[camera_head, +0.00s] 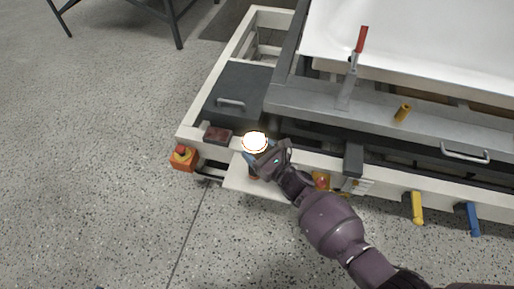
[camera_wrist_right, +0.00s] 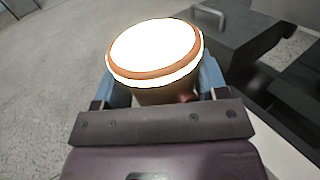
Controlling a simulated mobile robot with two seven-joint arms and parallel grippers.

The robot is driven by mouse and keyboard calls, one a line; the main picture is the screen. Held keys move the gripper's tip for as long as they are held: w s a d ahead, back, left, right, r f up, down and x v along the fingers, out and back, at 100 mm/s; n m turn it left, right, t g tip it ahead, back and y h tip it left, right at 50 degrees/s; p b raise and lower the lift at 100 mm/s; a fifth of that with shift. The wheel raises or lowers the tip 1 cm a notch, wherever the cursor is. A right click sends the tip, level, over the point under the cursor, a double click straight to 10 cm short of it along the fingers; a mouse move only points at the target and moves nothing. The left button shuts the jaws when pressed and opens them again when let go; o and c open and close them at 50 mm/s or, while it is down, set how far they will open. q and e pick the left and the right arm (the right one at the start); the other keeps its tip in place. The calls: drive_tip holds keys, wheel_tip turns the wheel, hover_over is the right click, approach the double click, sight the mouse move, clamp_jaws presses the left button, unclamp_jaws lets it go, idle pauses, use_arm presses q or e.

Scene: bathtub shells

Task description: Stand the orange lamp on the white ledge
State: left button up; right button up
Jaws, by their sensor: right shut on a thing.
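The orange lamp (camera_head: 255,142) has a glowing white top with an orange rim. In the right wrist view the lamp (camera_wrist_right: 155,50) fills the space between the two blue fingers of my right gripper (camera_wrist_right: 163,82). In the head view my right gripper (camera_head: 262,154) is shut on the lamp, which looks roughly upright. The white ledge (camera_head: 238,180) juts out low from the front of the machine, just below the gripper. The lamp's underside is hidden, so I cannot tell whether it touches anything. My left gripper is out of view.
A dark box with a handle (camera_head: 232,90) lies behind the lamp. A red-handled lever (camera_head: 360,42) stands at the back. Open floor (camera_head: 90,170) lies left.

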drive_tip(key=o, duration=1.3)
drive_tip(key=shift+c, duration=0.2)
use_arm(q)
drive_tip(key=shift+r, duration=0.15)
use_arm(e)
drive_tip(key=shift+w+r, duration=0.1)
drive_tip(key=shift+r, duration=0.2)
use_arm(q)
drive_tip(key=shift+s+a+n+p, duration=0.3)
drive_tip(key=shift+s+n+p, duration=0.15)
drive_tip(key=shift+p, duration=0.7)
use_arm(e)
drive_tip(key=v, duration=1.2)
drive_tip(key=shift+f, duration=0.2)
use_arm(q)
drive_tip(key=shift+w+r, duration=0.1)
use_arm(e)
drive_tip(key=shift+r, duration=0.1)
